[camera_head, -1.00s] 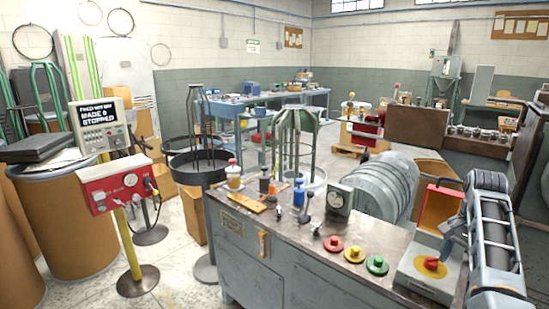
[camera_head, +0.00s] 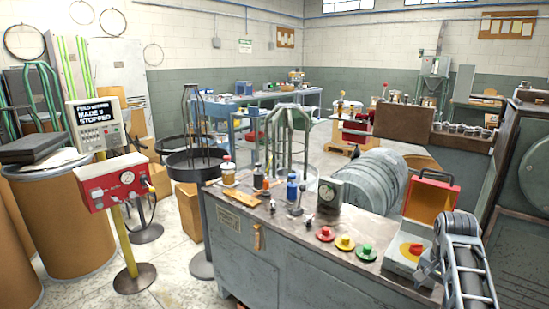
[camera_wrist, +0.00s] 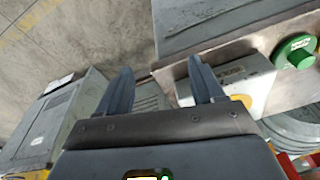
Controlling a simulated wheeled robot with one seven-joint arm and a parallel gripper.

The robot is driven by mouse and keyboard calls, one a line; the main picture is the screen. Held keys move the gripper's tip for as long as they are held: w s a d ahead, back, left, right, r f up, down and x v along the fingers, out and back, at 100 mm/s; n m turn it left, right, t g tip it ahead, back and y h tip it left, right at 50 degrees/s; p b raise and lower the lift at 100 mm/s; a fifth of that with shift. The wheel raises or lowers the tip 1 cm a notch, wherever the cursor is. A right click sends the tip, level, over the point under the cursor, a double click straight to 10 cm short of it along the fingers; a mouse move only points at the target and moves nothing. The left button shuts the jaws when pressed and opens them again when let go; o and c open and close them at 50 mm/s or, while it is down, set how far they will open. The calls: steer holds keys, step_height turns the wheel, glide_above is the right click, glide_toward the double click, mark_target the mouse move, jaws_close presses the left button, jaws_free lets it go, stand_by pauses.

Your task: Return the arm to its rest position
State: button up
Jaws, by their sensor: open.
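My arm (camera_head: 462,250) is at the lower right of the head view, in front of the right end of the grey workbench (camera_head: 290,245). My gripper (camera_wrist: 161,88) is open in the wrist view, with two dark fingers apart and nothing between them. In that view it points down over the bench edge, the concrete floor and grey housings. In the head view the fingers are small and partly hidden beside the arm, near the grey switch box (camera_head: 398,262).
The switch box carries a red rotary knob (camera_head: 416,249). Red (camera_head: 325,234), yellow (camera_head: 345,243) and green (camera_head: 366,252) buttons line the bench front. A green button (camera_wrist: 300,50) also shows in the wrist view. A large grey drum (camera_head: 360,180) lies behind.

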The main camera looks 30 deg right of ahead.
steer(key=s+a+f+n+t+h, duration=0.1)
steer(key=s+a+f+n+t, duration=0.15)
steer(key=a+f, duration=0.4)
steer(key=s+a+f+n+t+h, duration=0.2)
steer(key=s+a+f+n, duration=0.2)
steer(key=a, duration=0.5)
steer(key=s+a+r+n+t, duration=0.1)
steer(key=s+a+n+t, duration=0.15)
steer(key=s+a, duration=0.4)
steer(key=s+a+r+n+t+y, duration=0.2)
steer(key=s+a+r, duration=0.5)
steer(key=r, duration=0.4)
steer(key=s+a+r+n+t+y, duration=0.2)
steer(key=s+a+r+n+t, duration=0.3)
steer(key=s+a+r, duration=0.3)
step_height(320, 180, up, 4)
steer(key=shift+s+a+f+y, duration=0.15)
steer(key=shift+a+f+y, duration=0.15)
steer(key=shift+a, duration=0.7)
